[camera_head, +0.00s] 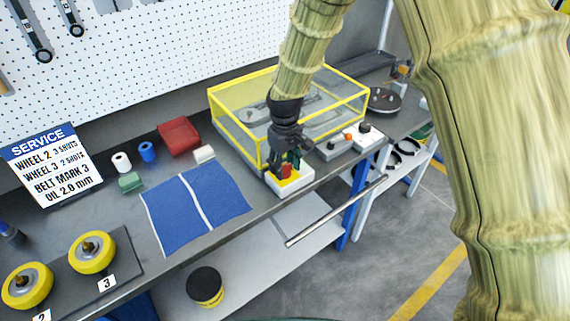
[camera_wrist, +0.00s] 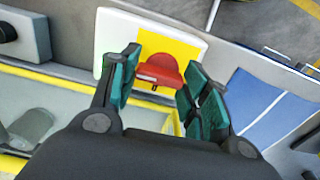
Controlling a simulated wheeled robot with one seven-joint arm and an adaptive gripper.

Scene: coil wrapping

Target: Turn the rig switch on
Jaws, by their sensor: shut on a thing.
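The rig switch is a white box (camera_head: 297,183) with a yellow top plate and a red knob (camera_head: 286,171), near the front edge of the bench. In the wrist view the red knob (camera_wrist: 158,69) stands on the yellow plate (camera_wrist: 181,47), and a bit of green shows on the white box's left side. My gripper (camera_head: 287,163) points down at the switch.
A yellow-framed clear case (camera_head: 228,120) stands just behind the switch. A grey box with a red button (camera_head: 333,147) and a white box (camera_head: 368,137) are to the right. A blue mat (camera_head: 180,217) lies left, with a red bin (camera_head: 179,137) behind it.

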